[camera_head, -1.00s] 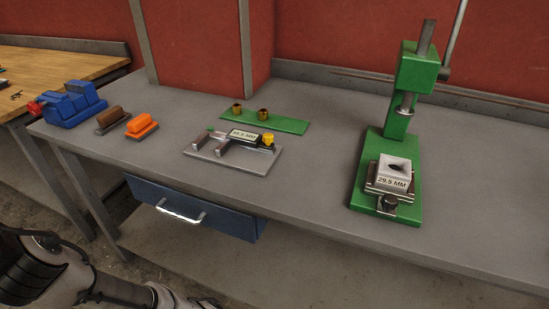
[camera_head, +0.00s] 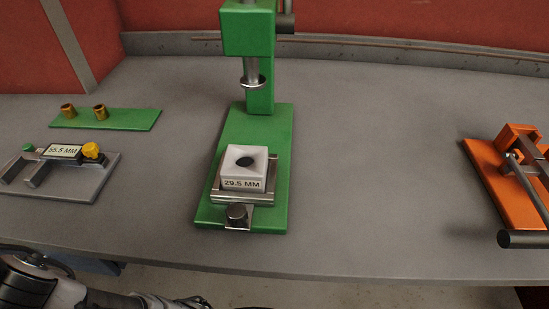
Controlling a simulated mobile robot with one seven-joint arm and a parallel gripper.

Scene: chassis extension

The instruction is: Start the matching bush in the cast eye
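The cast eye is a pale block with a dark hole in its top and a label reading 29.5 MM (camera_head: 243,170). It sits in the clamp at the foot of the green press (camera_head: 268,140), under the press ram (camera_head: 251,75). Two brass bushes, one on the left (camera_head: 68,111) and one on the right (camera_head: 100,112), stand on a green strip (camera_head: 130,119) at the back left. A caliper-like gauge (camera_head: 65,152) reading 55.5 MM lies on a grey plate left of the press. My arm shows at the bottom left; my gripper is out of view.
An orange fixture with a dark-handled lever (camera_head: 500,190) stands at the right of the grey bench (camera_head: 370,150). The bench between press and fixture is clear. A raised ledge (camera_head: 400,56) runs along the back.

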